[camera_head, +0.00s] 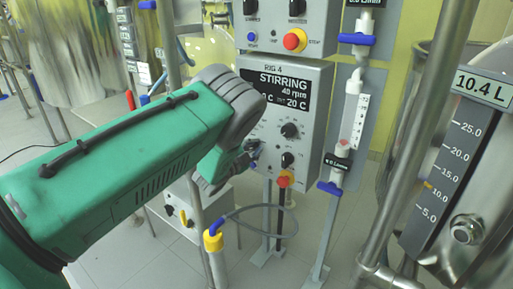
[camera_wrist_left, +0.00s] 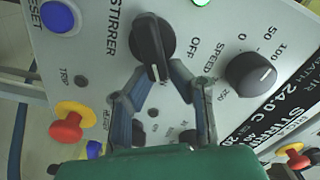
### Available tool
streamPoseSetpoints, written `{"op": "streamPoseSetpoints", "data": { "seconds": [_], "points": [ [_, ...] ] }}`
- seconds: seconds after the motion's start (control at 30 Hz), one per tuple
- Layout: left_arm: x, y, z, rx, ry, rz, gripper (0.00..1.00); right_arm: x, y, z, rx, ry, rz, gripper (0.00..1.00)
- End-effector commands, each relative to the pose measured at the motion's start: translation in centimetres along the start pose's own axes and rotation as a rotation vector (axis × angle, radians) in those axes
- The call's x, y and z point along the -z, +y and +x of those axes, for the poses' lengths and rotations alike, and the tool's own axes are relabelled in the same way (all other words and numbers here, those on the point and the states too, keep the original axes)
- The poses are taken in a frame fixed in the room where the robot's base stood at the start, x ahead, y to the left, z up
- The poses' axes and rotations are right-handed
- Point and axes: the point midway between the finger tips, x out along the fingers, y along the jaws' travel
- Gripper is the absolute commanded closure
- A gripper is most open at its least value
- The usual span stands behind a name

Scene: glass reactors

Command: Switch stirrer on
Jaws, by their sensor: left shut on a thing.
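The control box (camera_head: 318,125) of rig 4 has a display (camera_head: 277,90) reading "STIRRING" and 40 rpm. The black stirrer knob (camera_wrist_left: 152,40) is in the upper middle of the left wrist view, between the "STIRRER" and "OFF" labels. Its white mark is at its lower end, between my fingertips. My left gripper (camera_wrist_left: 158,76) is shut on that knob's lower end. In the head view, my left gripper (camera_head: 248,160) is at the box's left side and hides the stirrer knob. My right gripper is in neither view.
A speed dial (camera_wrist_left: 251,74) sits beside the stirrer knob. A blue reset button (camera_wrist_left: 57,17), a lit green lamp (camera_wrist_left: 226,2) and a red knob on a yellow base (camera_wrist_left: 67,126) are also on the panel. A metal vessel (camera_head: 480,190) stands at the right.

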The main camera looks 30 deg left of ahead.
Motion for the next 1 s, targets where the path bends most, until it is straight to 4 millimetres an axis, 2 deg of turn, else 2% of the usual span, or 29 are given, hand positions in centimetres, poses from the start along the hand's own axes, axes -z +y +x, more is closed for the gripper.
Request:
{"op": "streamPoseSetpoints", "data": {
  "seconds": [0.03,0.37,0.4,0.43,0.87,1.0],
  "points": [
    [-0.9,0.57,-0.53,-0.013,-0.022,0.003,1.0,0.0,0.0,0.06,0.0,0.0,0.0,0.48],
    [-1.01,0.5,-0.56,-0.012,-0.023,0.005,1.0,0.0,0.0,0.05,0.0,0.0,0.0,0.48],
    [-1.03,0.49,-0.57,-0.012,-0.024,0.005,0.74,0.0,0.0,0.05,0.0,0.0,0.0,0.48],
    [-1.04,0.48,-0.56,-0.011,-0.024,0.005,0.65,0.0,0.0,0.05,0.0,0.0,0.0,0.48],
    [-0.16,0.12,-0.28,-0.004,-0.009,0.008,0.65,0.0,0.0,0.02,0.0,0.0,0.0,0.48],
    [-0.05,0.1,-0.81,-0.004,-0.008,0.008,0.65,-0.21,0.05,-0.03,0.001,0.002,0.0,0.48]
  ]
}}
